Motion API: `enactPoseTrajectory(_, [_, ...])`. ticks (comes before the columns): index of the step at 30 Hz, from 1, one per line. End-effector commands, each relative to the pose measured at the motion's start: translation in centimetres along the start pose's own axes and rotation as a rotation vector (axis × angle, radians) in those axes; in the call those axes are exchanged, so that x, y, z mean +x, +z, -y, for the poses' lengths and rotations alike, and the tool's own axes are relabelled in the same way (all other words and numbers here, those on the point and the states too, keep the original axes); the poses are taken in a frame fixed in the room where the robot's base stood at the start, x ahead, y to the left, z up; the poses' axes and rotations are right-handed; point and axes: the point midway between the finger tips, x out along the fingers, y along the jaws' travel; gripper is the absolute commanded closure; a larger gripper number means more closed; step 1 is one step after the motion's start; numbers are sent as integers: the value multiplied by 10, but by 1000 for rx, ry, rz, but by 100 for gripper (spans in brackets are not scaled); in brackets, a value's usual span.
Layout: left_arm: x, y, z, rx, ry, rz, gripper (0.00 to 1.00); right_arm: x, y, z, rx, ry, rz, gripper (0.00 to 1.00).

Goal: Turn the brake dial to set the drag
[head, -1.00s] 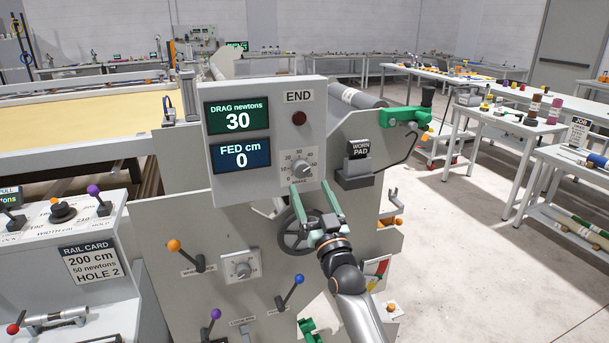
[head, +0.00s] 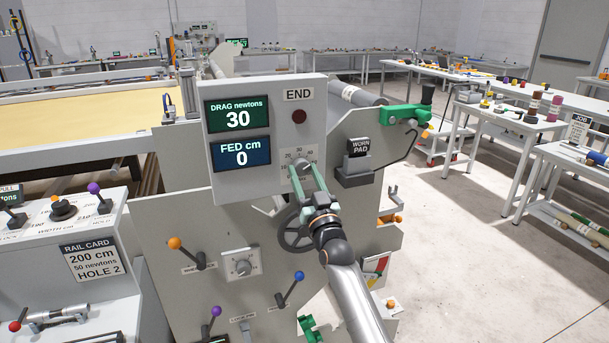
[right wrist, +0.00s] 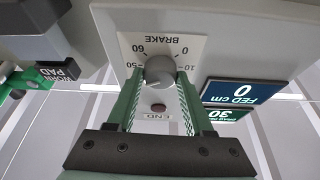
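The brake dial (head: 304,165) is a round grey knob on a white scale plate on the upright grey panel. In the right wrist view the knob (right wrist: 160,71) appears upside down, with BRAKE, 0, 10, 50 and 60 readable. My right gripper (head: 307,170) has its two green fingers on either side of the knob, closed in against it. The fingers (right wrist: 160,82) hide parts of the scale, and I cannot read the knob's pointer. The drag display (head: 238,117) reads 30 newtons. My left gripper is not in view.
The FED display (head: 240,154) reads 0 cm. A rail card (head: 90,260) reads 200 cm, 50 newtons, HOLE 2. A WORN PAD block (head: 358,160) sits right of the dial. A handwheel (head: 294,238) and levers lie below. The floor at right is open.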

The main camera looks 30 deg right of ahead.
Motion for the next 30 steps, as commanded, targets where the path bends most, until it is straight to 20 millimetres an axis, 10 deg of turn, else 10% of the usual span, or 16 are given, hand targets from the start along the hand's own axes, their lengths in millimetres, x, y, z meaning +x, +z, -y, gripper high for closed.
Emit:
enactPoseTrajectory(13, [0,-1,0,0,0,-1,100,0,0,0,0,0,0,100])
enactPoseTrajectory(30, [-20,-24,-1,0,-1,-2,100,1,-1,3,290,120,1,100])
